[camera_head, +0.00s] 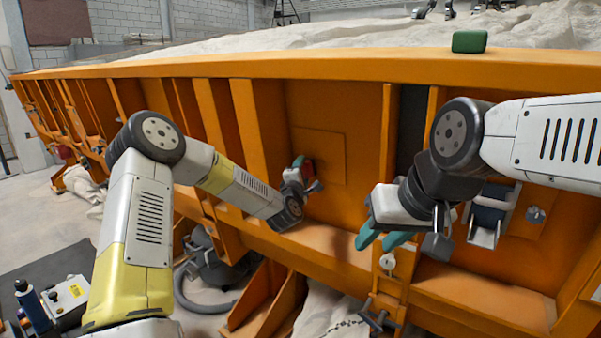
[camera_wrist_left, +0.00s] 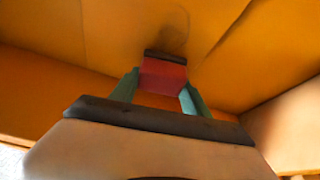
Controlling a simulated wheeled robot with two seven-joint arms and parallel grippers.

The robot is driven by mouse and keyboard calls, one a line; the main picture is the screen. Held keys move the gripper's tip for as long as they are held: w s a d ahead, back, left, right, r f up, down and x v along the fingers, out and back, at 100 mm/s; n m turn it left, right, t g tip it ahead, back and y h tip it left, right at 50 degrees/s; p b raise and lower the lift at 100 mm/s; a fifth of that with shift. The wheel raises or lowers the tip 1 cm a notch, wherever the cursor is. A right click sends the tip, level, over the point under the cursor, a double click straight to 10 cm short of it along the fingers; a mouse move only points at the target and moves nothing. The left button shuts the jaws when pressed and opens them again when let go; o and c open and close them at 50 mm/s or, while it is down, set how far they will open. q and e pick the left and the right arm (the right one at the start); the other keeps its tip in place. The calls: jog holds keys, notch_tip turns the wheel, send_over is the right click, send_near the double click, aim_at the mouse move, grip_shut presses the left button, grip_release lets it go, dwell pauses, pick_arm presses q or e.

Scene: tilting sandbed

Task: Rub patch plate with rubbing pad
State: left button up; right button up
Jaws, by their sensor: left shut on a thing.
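The patch plate (camera_head: 331,146) is a square orange panel on the orange sandbed wall, left of the dark upright slot in the head view. My left gripper (camera_head: 307,172) is at the plate's lower left. In the left wrist view, my left gripper (camera_wrist_left: 160,92) has its green fingers shut on the red rubbing pad (camera_wrist_left: 163,77), which has a dark front edge. That edge is at or very near the orange surface, just below a dark smudge (camera_wrist_left: 168,30); contact is unclear. My right gripper (camera_head: 383,241) has teal fingers apart and empty, in front of the wall.
A green block (camera_head: 469,41) sits on the sandbed's top rim (camera_head: 300,64). A metal bracket (camera_head: 489,214) is on the wall behind the right arm. A clamp and round knob (camera_head: 387,262) are on the lower ledge. Orange ribs stand left of the plate.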

pick_arm(q)
jog(key=shift+w+d+r, duration=0.15)
jog(key=shift+w+d, duration=0.3)
jog(key=shift+w, duration=0.15)
jog(key=shift+s+d, duration=0.8)
jog(key=shift+d, duration=0.3)
jog(key=shift+s+d, duration=0.8)
jog(key=shift+d, duration=0.25)
jog(key=shift+s+d, duration=0.8)
jog(key=shift+d, duration=0.3)
jog(key=shift+a, duration=0.15)
jog(key=shift+w+a, duration=0.8)
jog(key=shift+a, duration=0.25)
jog(key=shift+w+a, duration=0.85)
jog(key=shift+a, duration=0.2)
jog(key=shift+w+a, duration=0.8)
jog(key=shift+a, duration=0.25)
jog(key=s+a+f, duration=0.1)
jog(key=s+a, duration=0.2)
jog(key=s, duration=0.2)
jog(key=shift+a, duration=0.2)
